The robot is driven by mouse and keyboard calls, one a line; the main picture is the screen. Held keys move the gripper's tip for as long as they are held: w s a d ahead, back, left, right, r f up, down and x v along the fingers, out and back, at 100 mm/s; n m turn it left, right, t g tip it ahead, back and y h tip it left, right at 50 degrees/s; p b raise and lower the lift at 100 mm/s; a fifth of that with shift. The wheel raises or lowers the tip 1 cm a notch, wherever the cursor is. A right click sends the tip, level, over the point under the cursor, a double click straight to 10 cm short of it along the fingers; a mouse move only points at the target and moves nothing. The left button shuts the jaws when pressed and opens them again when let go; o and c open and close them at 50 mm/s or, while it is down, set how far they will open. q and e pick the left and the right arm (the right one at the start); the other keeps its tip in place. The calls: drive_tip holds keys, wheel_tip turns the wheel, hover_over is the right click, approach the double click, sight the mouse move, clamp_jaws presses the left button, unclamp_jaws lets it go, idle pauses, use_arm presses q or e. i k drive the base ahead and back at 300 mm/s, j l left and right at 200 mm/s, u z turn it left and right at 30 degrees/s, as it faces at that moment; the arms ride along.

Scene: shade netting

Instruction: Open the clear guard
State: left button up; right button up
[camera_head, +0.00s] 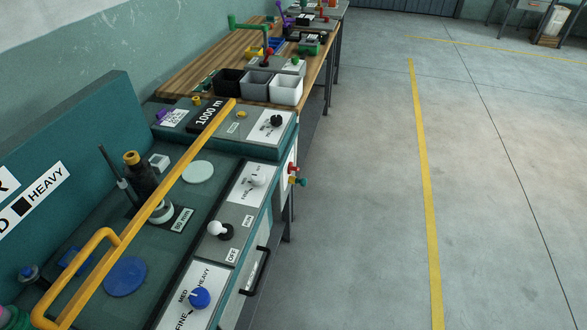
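A teal machine (285,132) stands at the left. A long yellow bar (185,170) runs slantwise across its deck, from beside the "1000 m" label to the lower left. A looped yellow handle (84,262) joins it near the lower left. The bar looks like the edge of the clear guard; the clear panel itself is hardly visible, and I cannot tell how far it is raised. A dark spindle with a yellow cap (140,175) stands on the deck behind the bar. Neither of my grippers is in view.
The front panel carries a blue knob (200,298), a white-ball lever (217,229) and a black side handle (258,272). Behind stands a wooden bench (205,65) with black, grey and white bins (286,90). The floor (360,220) to the right is clear, with a yellow line.

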sight(67, 317)
drive_tip(key=k+j+u, duration=0.2)
drive_tip(key=u, duration=1.3)
